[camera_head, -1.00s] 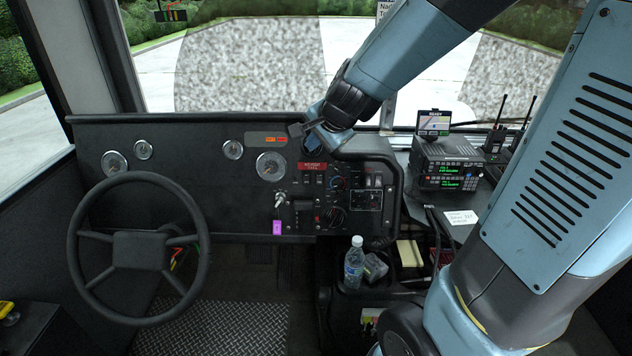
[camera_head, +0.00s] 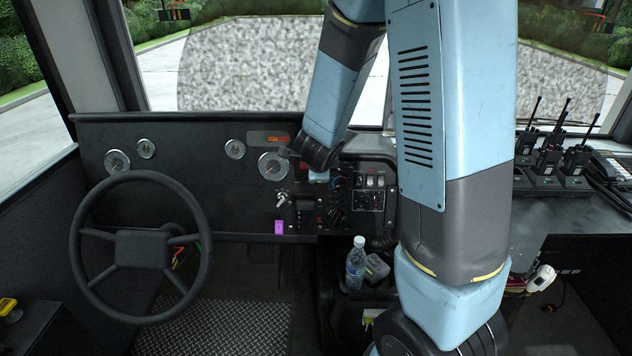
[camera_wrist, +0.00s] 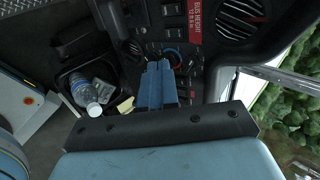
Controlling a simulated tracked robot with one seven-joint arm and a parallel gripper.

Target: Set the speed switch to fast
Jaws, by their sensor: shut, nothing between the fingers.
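The dashboard switch panel (camera_head: 310,216) stands right of the steering wheel, with small rocker switches (camera_head: 375,181) and round knobs (camera_head: 336,216). I cannot read which control is the speed switch or how it is set. My gripper (camera_head: 318,178) is in front of the upper part of this panel, partly hidden by my wrist. In the wrist view my gripper (camera_wrist: 159,64) shows two blue fingers closed together, empty, pointing at the panel near a knob with a blue and red arc (camera_wrist: 172,58). I cannot tell whether they touch it. Rocker switches (camera_wrist: 171,18) lie beyond the fingertips.
The steering wheel (camera_head: 138,180) is at the left. A purple tag (camera_head: 278,227) hangs below a key. A water bottle (camera_head: 356,262) stands in a bin below the panel; it also shows in the wrist view (camera_wrist: 84,92). Radios (camera_head: 560,160) stand at the right.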

